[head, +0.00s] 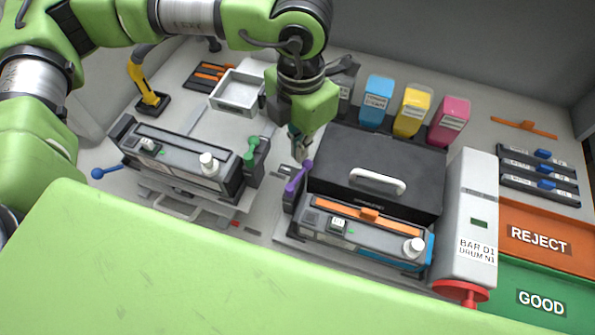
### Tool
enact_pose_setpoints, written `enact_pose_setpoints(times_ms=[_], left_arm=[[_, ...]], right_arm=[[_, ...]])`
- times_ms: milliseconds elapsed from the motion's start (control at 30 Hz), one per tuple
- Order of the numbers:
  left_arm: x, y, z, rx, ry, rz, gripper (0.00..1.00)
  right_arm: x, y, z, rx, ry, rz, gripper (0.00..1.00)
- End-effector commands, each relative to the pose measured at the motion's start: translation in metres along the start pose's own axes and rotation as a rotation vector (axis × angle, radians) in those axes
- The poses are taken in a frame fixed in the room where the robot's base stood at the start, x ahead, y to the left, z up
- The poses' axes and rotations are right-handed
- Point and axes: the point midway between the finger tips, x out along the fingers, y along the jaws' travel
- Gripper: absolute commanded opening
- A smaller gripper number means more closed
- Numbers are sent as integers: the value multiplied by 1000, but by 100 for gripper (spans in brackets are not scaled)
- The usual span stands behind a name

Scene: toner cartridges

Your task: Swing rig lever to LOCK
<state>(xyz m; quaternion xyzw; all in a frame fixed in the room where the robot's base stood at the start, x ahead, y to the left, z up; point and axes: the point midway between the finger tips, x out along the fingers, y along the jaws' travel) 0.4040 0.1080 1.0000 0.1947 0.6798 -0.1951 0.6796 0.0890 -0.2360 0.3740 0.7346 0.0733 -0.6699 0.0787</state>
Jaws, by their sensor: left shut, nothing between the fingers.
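A purple lever (298,177) with a knob at its upper end stands at the left side of the right-hand rig (285,228). A green lever (250,150) stands at the right end of the left-hand rig (185,208), and a blue-knobbed lever (105,172) sticks out at its left end. I cannot read a LOCK mark. My left gripper (302,155) points down, shut and empty, its tips just above the purple lever's knob in the picture. I cannot tell whether they touch it. My right gripper is not in view.
Each rig holds a dark cartridge, (180,160) and (365,235). A black case (375,150) with a pale handle stands behind the right one. Toner bottles (412,110), a white tray (236,92), a drum box (470,200) and REJECT (540,262) and GOOD (520,280) areas surround them.

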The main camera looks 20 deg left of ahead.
Motion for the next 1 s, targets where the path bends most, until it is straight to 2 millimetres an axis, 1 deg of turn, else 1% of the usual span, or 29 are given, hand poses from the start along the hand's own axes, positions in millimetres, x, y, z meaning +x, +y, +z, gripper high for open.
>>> enact_pose_setpoints(times_ms=[33, 433, 733, 1000], left_arm=[[1, -2, 1, 1, -1, -1, 0], [0, -3, 2, 0, 0, 0, 0], [1, -11, 7, 1, -2, 0, 0], [0, -12, 7, 0, -1, 0, 0]], right_arm=[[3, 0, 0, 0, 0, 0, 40], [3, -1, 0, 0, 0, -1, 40], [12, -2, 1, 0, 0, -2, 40], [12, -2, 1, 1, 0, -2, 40]])
